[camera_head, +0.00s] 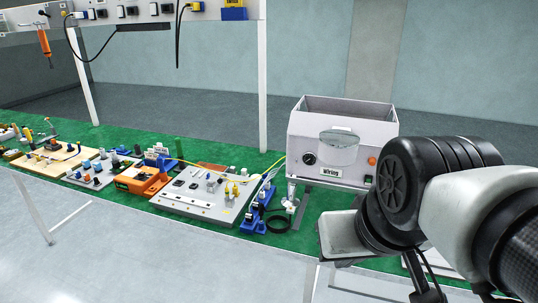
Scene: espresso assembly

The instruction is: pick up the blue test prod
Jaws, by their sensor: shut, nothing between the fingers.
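I cannot single out the blue test prod with certainty. A blue holder (250,220) with upright pieces stands at the right end of the grey component board, and small parts in it are too small to tell apart. Other small blue parts lie further left on the bench, also too small to name. My arm fills the right side of the view, with a black joint in front of the bench. The fingers of my gripper do not show in this view.
A green-topped bench (225,146) carries an orange box (136,183), a grey component board (184,206) and a white box labelled "Wiring" (300,135). A black cable coil (279,224) lies near the front edge. An orange tool (45,43) hangs at upper left.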

